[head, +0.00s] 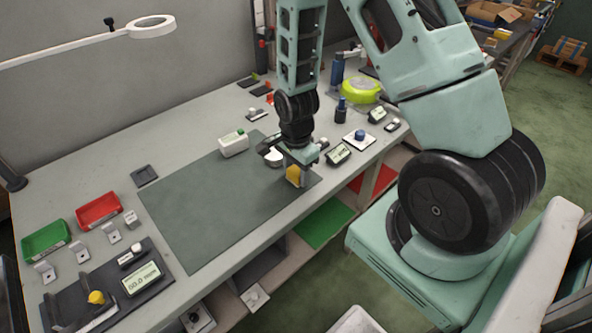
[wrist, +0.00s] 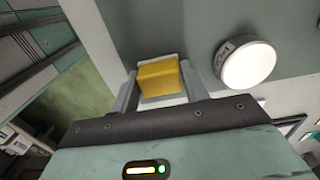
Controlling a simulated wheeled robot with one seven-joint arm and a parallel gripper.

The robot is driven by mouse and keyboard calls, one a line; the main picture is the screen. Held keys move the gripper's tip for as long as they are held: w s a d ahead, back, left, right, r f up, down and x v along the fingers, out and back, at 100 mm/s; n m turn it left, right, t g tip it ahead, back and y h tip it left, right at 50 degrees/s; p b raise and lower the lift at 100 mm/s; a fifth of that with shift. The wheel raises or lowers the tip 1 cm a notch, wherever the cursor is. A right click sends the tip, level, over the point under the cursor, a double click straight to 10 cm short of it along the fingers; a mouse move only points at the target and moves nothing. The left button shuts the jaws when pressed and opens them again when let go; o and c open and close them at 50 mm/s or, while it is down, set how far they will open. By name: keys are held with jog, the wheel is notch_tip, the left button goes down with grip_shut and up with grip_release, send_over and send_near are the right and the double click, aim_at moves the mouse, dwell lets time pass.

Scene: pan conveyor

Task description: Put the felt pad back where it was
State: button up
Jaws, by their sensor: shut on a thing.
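My gripper (head: 294,168) is over the right end of the dark green mat (head: 205,215), fingers pointing down. It is shut on a yellow block (head: 293,176). In the wrist view the yellow block (wrist: 159,78) sits between the two fingers (wrist: 160,88), with a pale layer along its far edge. I cannot tell whether this block is the felt pad, or whether it touches the mat. A small dark grey square (head: 144,175) lies on the table beyond the mat's left end.
A white round container (wrist: 247,65) stands close beside the gripper. A white box (head: 233,144) is at the mat's back edge. Red (head: 98,210) and green (head: 46,240) trays stand left. The mat's middle is clear.

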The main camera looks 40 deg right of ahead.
aim_at(296, 171)
jog(key=shift+f, duration=0.15)
jog(key=o, duration=0.9)
notch_tip(296, 171, up, 12)
jog(key=s+a+r+n, duration=0.2)
jog(key=a+r+n, duration=0.1)
jog(key=a+n, duration=0.3)
jog(key=s+a+r+n, duration=0.3)
jog(key=a+n, duration=0.2)
jog(key=a, duration=0.3)
jog(key=s+a+r+n, duration=0.1)
jog(key=s+a+n, duration=0.2)
jog(key=s+n, duration=0.1)
jog(key=s+a+r+n, duration=0.1)
jog(key=s+a+n, duration=0.1)
jog(key=s+n, duration=0.2)
jog(key=s+a+r+n, duration=0.2)
jog(key=s+a+n, duration=0.1)
jog(key=n, duration=0.3)
jog(key=shift+s+a+y+b, duration=0.3)
jog(key=shift+s, duration=0.6)
